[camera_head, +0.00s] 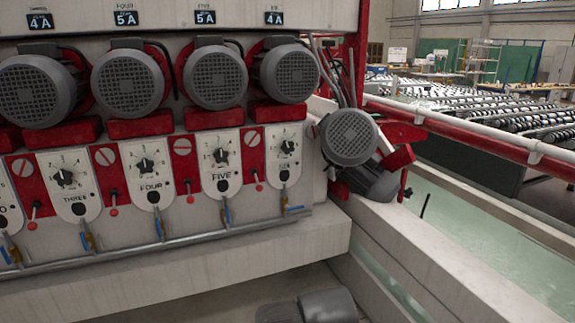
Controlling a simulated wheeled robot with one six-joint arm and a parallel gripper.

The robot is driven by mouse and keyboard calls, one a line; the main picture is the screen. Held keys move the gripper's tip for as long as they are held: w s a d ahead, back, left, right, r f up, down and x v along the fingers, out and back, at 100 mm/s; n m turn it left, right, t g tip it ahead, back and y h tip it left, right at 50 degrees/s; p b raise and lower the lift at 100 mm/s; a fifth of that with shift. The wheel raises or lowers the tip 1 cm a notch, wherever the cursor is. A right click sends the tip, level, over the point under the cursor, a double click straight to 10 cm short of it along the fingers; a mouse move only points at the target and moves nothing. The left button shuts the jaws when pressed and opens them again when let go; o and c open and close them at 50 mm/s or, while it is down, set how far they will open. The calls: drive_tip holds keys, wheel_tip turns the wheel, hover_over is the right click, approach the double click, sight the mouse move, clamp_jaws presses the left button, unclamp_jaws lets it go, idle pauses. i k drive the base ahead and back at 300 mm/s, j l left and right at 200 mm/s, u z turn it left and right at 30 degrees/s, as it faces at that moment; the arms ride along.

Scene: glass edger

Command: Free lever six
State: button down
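The panel marked SIX (286,166) is the rightmost white panel on the machine front. It has a black dial (287,147) and a dark round knob below it. A small red-tipped lever (258,186) hangs down on the red strip between the FIVE and SIX panels; I cannot tell which panel it belongs to. Below panel SIX, a blue-handled valve (294,209) sits on the pipe, its handle roughly level. The other blue handles slant more steeply. What holds any lever is too small to make out. My gripper is not in view.
A grey pipe (150,247) runs under the panels above a pale ledge (190,275). Several grey motors (215,77) jut out above the panels. Another motor (349,137) stands at the right corner. A water trough (470,240) and red rail lie right.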

sight(259, 188)
drive_tip(key=i+j, duration=0.2)
drive_tip(key=i, duration=0.3)
drive_tip(key=i+j+u, duration=0.15)
drive_tip(key=i, duration=0.35)
